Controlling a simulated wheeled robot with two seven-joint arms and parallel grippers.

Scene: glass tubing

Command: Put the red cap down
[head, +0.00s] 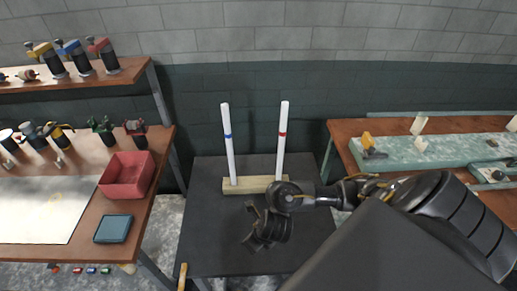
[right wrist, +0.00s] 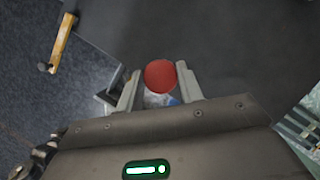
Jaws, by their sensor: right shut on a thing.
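The red cap (right wrist: 160,75) shows in the right wrist view as a round red shape between the two fingers of my right gripper (right wrist: 157,84), which is shut on it. A small whitish and blue patch shows just below the cap; I cannot tell what it is. In the head view my right gripper (head: 265,232) is over the dark table (head: 205,222), in front of the wooden block, and the cap is hidden there. Two upright white tubes stand in the wooden block (head: 245,185): one with a blue band (head: 228,145), one with a red band (head: 282,140). My left gripper is not in view.
A side bench on the left holds a red bin (head: 127,175), a blue-grey tablet (head: 113,229) and several tools. A workbench on the right carries a pale green board (head: 440,148). The dark table is bare left of my gripper. A wooden-handled tool (right wrist: 62,42) lies near its edge.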

